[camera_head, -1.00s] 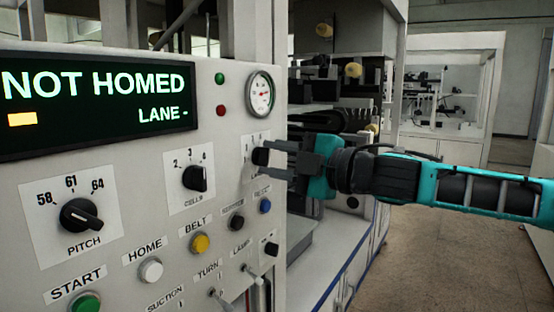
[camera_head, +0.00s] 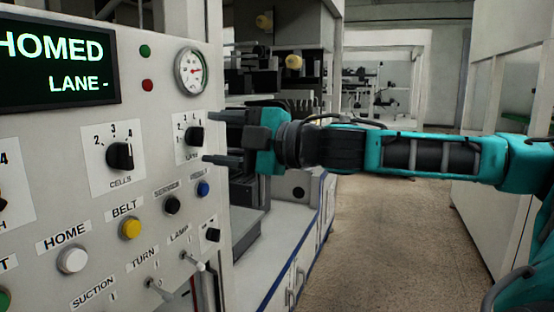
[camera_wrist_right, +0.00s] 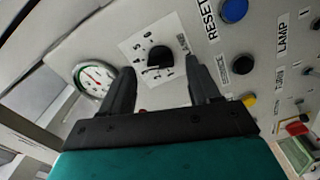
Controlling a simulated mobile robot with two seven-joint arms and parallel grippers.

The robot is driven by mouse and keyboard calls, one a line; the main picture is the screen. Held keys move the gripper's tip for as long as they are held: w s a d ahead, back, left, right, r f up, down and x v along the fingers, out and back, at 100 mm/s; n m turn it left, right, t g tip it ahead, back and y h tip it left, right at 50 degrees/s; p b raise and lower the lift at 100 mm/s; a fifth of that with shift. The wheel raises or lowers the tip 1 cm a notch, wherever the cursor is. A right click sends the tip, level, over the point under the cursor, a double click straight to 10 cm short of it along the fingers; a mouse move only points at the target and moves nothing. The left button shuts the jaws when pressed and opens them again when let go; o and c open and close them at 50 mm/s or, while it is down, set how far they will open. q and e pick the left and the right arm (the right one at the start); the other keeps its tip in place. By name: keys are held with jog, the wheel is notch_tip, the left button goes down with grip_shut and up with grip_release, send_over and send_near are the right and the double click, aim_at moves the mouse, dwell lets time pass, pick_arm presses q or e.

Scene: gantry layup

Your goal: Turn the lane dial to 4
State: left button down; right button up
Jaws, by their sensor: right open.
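The lane dial (camera_head: 194,137) is a black knob on a white numbered plate, on the right part of the grey panel below the gauge. It also shows in the right wrist view (camera_wrist_right: 160,57), where its label is at an angle and partly hard to read. My right gripper (camera_head: 213,137) is open and empty. Its fingers point at the panel, one above and one below the knob's level, and the knob shows in the gap between them, apart from both. The display (camera_head: 58,62) reads "HOMED", cut off at the left, and "LANE -". My left gripper is not in view.
The cells dial (camera_head: 120,156) is left of the lane dial. The gauge (camera_head: 190,71) is above it. A blue button (camera_head: 203,189), black button (camera_head: 171,205) and yellow button (camera_head: 130,228) lie below, with toggle switches (camera_head: 192,261) lower down. Machinery stands beyond the panel's right edge.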

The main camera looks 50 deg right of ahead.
pick_arm(q)
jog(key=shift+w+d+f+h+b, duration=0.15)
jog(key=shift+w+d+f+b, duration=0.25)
jog(key=shift+b, duration=0.55)
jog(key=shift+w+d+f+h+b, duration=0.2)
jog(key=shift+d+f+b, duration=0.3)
jog(key=shift+b, duration=0.4)
pick_arm(e)
jog(key=v, duration=1.1)
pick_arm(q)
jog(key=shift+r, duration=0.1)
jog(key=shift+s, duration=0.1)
